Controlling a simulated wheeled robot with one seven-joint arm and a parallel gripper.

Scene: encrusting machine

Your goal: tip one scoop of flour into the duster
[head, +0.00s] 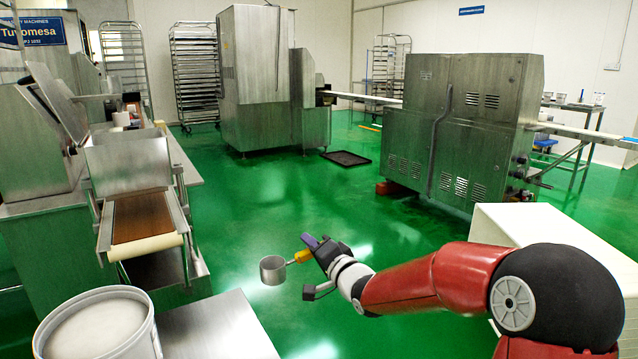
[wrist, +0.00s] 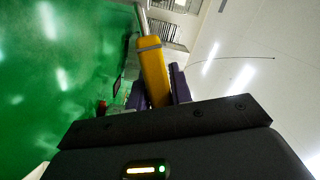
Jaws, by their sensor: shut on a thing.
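My gripper (head: 312,250) is shut on the yellow handle of a scoop (head: 272,270). The scoop has a round grey metal cup, held out level to the left over the floor, with its opening facing up. What is in the cup cannot be made out. In the wrist view the yellow handle (wrist: 154,75) stands between purple fingers, and the cup is out of sight. A white tub (head: 47,343) filled with pale flour stands at the lower left. A metal box (head: 128,160) above a brown belt at left may be the duster; its inside is hidden.
A bare steel table (head: 220,330) lies beside the tub, below the scoop. The belt machine's roller end (head: 145,247) juts out at left. A white block (head: 545,225) stands at right behind my arm. Green floor is open in the middle.

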